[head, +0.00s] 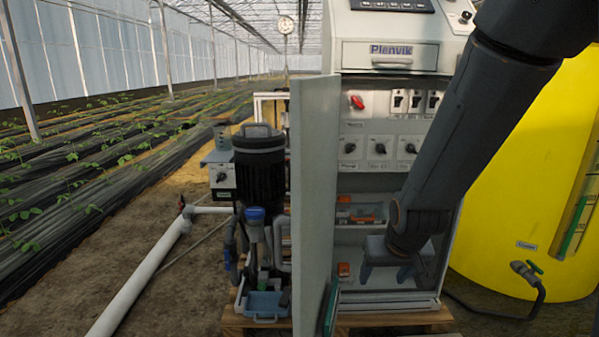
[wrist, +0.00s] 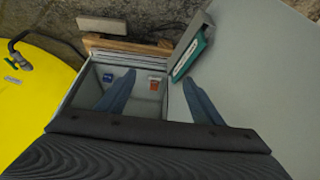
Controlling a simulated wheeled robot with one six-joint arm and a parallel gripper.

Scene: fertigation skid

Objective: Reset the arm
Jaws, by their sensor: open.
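My gripper (head: 397,275) hangs at the lower end of my dark arm, in front of the open lower part of the grey Plenvik cabinet (head: 390,27). Its two blue-grey fingers are spread apart, with nothing seen between them. In the wrist view my gripper (wrist: 160,98) points into the cabinet's lower compartment, whose floor holds a small blue item (wrist: 107,77) and an orange-and-white item (wrist: 155,84). The open cabinet door (wrist: 255,80) is close to the right finger in that view. Any contact with the door cannot be told.
The cabinet door (head: 312,190) stands open left of my gripper. A black pump (head: 259,175) and a blue tray (head: 265,305) are farther left. A yellow tank (head: 520,180) with a valve (head: 527,267) stands at right. Open soil lies at far left.

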